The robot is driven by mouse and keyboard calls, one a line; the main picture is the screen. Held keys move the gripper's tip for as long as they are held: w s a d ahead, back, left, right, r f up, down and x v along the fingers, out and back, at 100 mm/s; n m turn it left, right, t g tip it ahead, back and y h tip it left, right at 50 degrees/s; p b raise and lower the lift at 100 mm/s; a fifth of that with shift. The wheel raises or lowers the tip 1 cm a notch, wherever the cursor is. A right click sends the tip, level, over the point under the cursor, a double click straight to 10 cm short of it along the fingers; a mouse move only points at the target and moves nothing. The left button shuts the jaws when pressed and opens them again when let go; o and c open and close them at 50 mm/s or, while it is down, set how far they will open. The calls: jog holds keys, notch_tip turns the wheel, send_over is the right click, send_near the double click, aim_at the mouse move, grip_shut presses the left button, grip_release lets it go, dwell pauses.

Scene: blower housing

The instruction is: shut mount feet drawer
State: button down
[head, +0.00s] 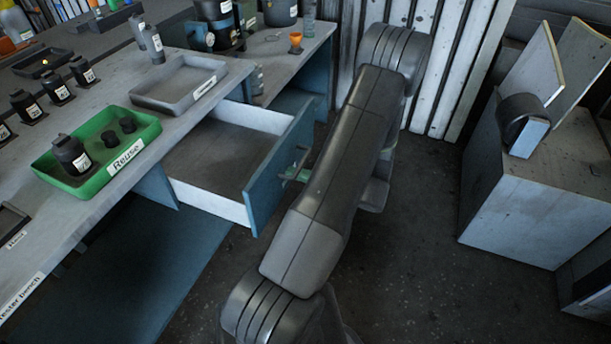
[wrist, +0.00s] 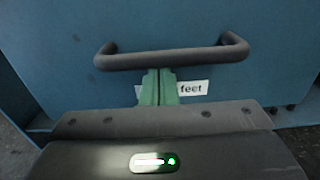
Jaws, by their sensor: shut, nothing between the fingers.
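The mount feet drawer (head: 265,178) is pulled well out from under the bench, and its inside looks empty in the head view. Its blue front fills the wrist view (wrist: 180,25), with a dark bar handle (wrist: 170,58) across it. A white label (wrist: 195,88) below the handle shows the word "feet"; the rest is covered by my fingers. My gripper (wrist: 158,75) has its green fingers together, just below and at the middle of the handle, pointing at the drawer front. In the head view my gripper (head: 290,175) is close to the drawer front; whether it touches cannot be told.
A green "Reuse" tray (head: 140,150) with black parts and a grey tray (head: 180,105) stand on the bench (head: 215,75) above the drawer. A wooden box (head: 530,205) stands to the right. The dark floor (head: 410,260) between is clear.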

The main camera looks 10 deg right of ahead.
jog(key=b, duration=0.2)
send_over(228, 165)
jog(key=shift+s+d, duration=0.2)
jog(key=shift+s, duration=0.15)
jog(key=shift+w+a+b, duration=0.3)
jog(key=shift+w+a, duration=0.1)
jog(key=shift+a, duration=0.1)
jog(key=shift+w+r, duration=0.1)
jog(key=shift+r, duration=0.1)
jog(key=shift+d, duration=0.2)
jog(key=v, duration=1.4)
jog(key=shift+a, duration=0.1)
